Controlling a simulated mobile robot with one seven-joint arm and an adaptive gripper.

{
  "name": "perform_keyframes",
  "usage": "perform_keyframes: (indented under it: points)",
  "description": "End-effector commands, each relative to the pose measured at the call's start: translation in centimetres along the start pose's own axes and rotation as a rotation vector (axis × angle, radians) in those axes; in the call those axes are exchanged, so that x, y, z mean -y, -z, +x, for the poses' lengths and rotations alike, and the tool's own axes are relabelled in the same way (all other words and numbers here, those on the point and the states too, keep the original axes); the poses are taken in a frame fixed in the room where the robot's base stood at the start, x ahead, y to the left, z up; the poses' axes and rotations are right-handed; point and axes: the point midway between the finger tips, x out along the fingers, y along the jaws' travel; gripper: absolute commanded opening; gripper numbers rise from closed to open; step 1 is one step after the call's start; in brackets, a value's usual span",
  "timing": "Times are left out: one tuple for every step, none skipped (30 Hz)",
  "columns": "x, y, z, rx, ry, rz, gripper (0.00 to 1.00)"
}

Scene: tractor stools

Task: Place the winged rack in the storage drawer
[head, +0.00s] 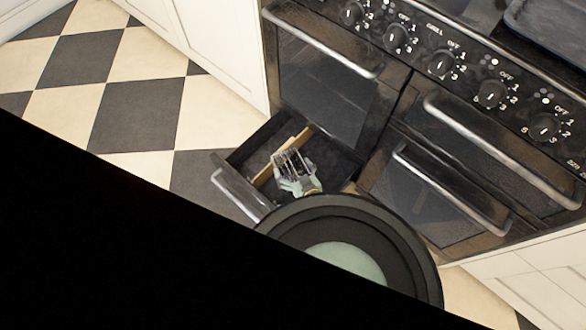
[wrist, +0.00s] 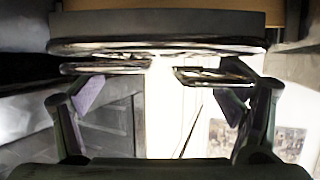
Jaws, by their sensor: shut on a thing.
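The winged rack (head: 289,161), a small shiny metal wire rack, is at the end of my gripper (head: 298,183) in the head view. It appears over or inside the open storage drawer (head: 243,186) under the left oven door; its exact height above the drawer floor cannot be told. In the wrist view the rack's bright metal bars (wrist: 155,48) run across between the fingers of my gripper (wrist: 163,85). The fingers are shut on the rack. My arm hides the drawer's near right part in the head view.
A light wooden strip (head: 265,174) lies in the drawer beside the rack. The black range (head: 440,125) with knobs and bar handles stands behind and right. White cabinets (head: 215,45) are at the upper left. Checkered floor (head: 130,115) is clear left of the drawer.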

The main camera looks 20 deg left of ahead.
Motion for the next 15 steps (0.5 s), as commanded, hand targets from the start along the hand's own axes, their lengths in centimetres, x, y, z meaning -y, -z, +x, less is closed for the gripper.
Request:
perform_keyframes:
  points:
    - [0.02,0.13,0.06,-0.004,0.0,0.0,0.46]
    - [0.02,0.15,0.05,-0.004,0.001,0.0,0.46]
    - [0.02,0.17,0.04,-0.004,0.001,0.0,0.46]
    - [0.02,0.17,0.03,-0.004,0.001,0.0,0.46]
    - [0.02,0.16,0.03,-0.003,0.001,0.0,0.46]
    - [0.02,0.15,0.03,-0.003,0.001,0.0,0.46]
    - [0.02,0.1,0.05,-0.003,0.001,0.0,0.46]
    - [0.02,0.02,0.09,-0.003,0.001,0.0,0.46]
    - [0.02,-0.14,0.15,-0.003,0.001,0.0,0.46]
    - [0.02,-0.25,0.2,-0.003,0.001,0.0,0.46]
    - [0.02,-0.33,0.24,-0.003,0.001,0.0,0.46]
    - [0.02,-0.44,0.28,-0.003,0.0,0.0,0.46]
    - [0.02,-0.52,0.32,-0.003,0.0,0.0,0.46]
    - [0.02,-0.6,0.35,-0.003,0.0,0.0,0.46]
    - [0.02,-0.71,0.4,-0.003,0.0,0.0,0.46]
